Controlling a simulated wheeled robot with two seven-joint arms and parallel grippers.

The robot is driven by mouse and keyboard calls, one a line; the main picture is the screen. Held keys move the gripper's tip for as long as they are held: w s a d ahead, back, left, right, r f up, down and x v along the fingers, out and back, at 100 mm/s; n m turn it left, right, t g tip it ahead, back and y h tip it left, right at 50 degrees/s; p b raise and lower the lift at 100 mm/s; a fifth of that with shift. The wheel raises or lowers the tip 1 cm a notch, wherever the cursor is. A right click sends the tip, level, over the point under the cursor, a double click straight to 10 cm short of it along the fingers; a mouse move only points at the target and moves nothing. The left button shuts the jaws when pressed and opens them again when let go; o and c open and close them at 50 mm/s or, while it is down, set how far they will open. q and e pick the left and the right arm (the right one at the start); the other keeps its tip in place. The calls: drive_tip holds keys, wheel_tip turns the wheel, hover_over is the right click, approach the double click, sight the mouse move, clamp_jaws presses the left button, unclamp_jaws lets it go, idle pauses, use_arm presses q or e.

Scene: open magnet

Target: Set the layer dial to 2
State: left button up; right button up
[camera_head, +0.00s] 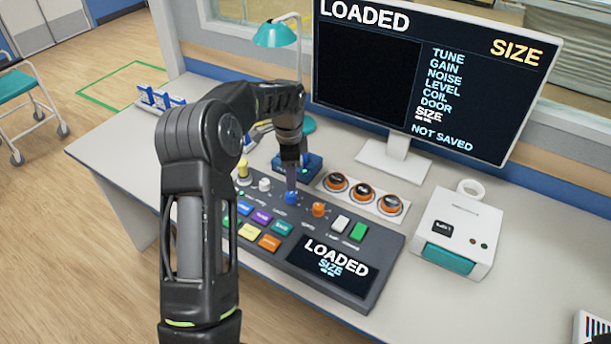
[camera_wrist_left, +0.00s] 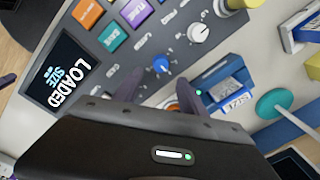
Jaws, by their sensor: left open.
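The dark console (camera_head: 375,240) lies on the desk with several coloured knobs and buttons; its small printing is too small to read, so I cannot tell which knob is the layer dial. My left gripper (camera_head: 291,178) points down at the blue knob (camera_head: 291,197). In the left wrist view, its open fingers (camera_wrist_left: 158,88) stand either side of the line to the blue knob (camera_wrist_left: 160,65), with nothing held. An orange knob (camera_head: 319,209) is just right of it. The white knob (camera_head: 265,184) is to its left. The console display (camera_head: 330,268) reads LOADED, SIZE. My right gripper is not in view.
A monitor (camera_head: 430,75) behind reads LOADED, SIZE and NOT SAVED. Several orange-ringed round controls (camera_head: 362,194) sit behind the console. A white box with a teal front (camera_head: 455,235) stands at right. A blue holder (camera_wrist_left: 225,85) and teal lamp (camera_head: 275,36) stand behind.

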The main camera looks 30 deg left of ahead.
sight(291, 193)
use_arm(q)
drive_tip(key=shift+w+r, duration=0.1)
drive_tip(key=shift+w, duration=0.05)
drive_tip(key=shift+r, duration=0.1)
drive_tip(key=shift+s, duration=0.2)
drive_tip(key=shift+w+f, duration=0.1)
drive_tip(key=shift+f, duration=0.15)
wheel_tip(291, 193, down, 7)
drive_tip(key=shift+w+a+f+p, duration=0.1)
drive_tip(key=shift+a+f+p, duration=0.1)
drive_tip(key=shift+p, duration=0.7)
drive_tip(key=shift+c, duration=0.3)
clamp_jaws()
